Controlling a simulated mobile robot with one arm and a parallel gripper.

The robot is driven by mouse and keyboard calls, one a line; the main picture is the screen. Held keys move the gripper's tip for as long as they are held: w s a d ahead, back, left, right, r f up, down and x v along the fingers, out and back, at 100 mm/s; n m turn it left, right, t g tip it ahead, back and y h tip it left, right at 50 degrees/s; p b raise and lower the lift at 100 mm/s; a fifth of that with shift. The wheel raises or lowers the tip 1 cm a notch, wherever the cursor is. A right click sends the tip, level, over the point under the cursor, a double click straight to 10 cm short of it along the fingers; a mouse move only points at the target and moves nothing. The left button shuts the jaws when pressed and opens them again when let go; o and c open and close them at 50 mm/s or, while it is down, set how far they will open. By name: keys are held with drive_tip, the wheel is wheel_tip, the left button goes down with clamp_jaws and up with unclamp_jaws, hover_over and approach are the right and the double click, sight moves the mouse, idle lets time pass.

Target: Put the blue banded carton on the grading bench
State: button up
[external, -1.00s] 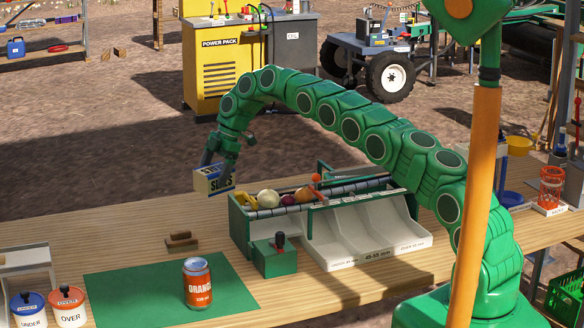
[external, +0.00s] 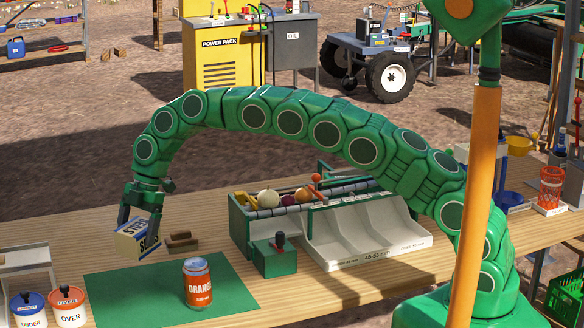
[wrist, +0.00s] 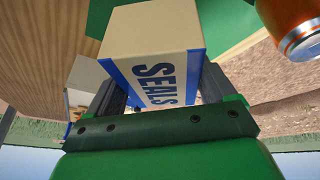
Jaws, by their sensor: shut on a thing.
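The blue banded carton (external: 136,246) is a small cream box with blue edges and the word SEALS. My gripper (external: 139,222) is shut on it, with a finger on either side. In the wrist view the carton (wrist: 158,38) sits tilted between the two dark fingers (wrist: 160,88). The wooden grading bench (external: 190,218) runs across the external view. The carton hangs over its far left part, behind the green mat (external: 130,285); the gap beneath cannot be judged exactly.
Small wooden blocks (external: 182,241) lie just right of the carton. An orange can (external: 198,284) stands on the mat. The grading tray (external: 345,250) with produce stands to the right. Two lidded pots (external: 68,306) are at front left.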

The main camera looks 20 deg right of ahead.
sight(141, 234)
drive_tip(key=s+a, duration=0.4)
drive_tip(key=s, duration=0.3)
drive_tip(key=shift+n, duration=0.4)
drive_tip(key=f, duration=1)
drive_tip(key=shift+d, duration=0.2)
drive_tip(key=shift+f, duration=0.1)
drive_tip(key=o, duration=1.4)
drive_tip(key=shift+c, duration=0.2)
drive_tip(key=v, duration=1.2)
drive_tip(key=shift+w+a, duration=0.1)
drive_tip(key=shift+w, duration=0.1)
